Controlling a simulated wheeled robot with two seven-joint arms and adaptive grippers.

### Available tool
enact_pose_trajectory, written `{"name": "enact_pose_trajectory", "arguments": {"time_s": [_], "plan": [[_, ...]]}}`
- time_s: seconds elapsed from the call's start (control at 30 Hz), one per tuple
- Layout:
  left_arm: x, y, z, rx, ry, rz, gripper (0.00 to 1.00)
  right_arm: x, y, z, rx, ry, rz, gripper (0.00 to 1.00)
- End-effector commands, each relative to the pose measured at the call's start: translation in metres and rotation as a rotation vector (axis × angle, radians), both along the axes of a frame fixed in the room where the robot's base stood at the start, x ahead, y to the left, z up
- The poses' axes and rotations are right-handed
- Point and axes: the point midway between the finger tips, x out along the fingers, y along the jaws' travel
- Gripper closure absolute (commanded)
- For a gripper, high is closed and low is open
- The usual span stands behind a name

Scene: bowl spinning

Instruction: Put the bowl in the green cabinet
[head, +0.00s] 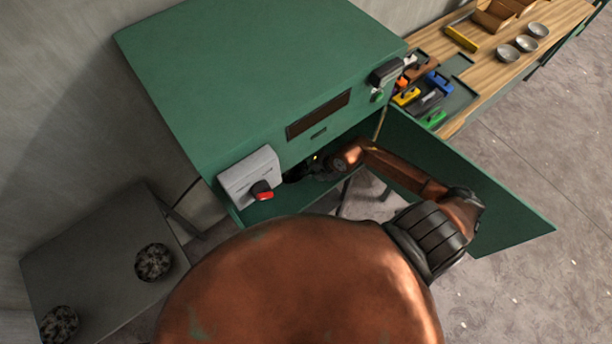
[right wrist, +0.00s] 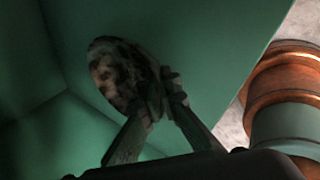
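The green cabinet (head: 260,65) stands in the middle of the head view, with its door (head: 490,190) swung open to the right. My right arm reaches through the opening, and my right gripper (head: 300,174) is inside, dark and partly hidden. In the right wrist view my right gripper (right wrist: 162,92) is shut on the edge of a dark, mottled bowl (right wrist: 117,75). Green inner walls surround the bowl in that view. Whether the bowl touches a surface is hard to tell in the shadow. My left gripper is not in view.
A grey control box with a red button (head: 262,190) sits at the cabinet's front left corner. A grey table (head: 95,235) at left bears two dark, mottled round things (head: 153,262). A wooden bench (head: 490,70) at right holds small metal bowls (head: 526,43) and coloured items.

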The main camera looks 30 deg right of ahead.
Motion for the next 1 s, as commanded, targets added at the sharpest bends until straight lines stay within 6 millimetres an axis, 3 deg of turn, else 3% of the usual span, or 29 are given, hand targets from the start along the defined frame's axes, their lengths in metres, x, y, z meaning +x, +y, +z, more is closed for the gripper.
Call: {"name": "enact_pose_trajectory", "arguments": {"time_s": [0.2,0.4,0.47,0.77,1.0], "plan": [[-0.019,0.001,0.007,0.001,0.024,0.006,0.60,0.001,-0.003,-0.027,0.000,0.002,-0.003,1.00],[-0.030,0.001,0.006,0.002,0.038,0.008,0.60,0.001,-0.003,-0.034,-0.001,0.000,-0.001,1.00],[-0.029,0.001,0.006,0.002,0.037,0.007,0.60,0.001,-0.003,-0.034,-0.001,0.000,-0.001,1.00],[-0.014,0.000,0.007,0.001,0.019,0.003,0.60,0.001,-0.003,-0.035,-0.002,0.001,-0.001,0.78],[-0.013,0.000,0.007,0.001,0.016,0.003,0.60,0.001,-0.003,-0.034,-0.001,0.000,-0.001,0.78]]}}
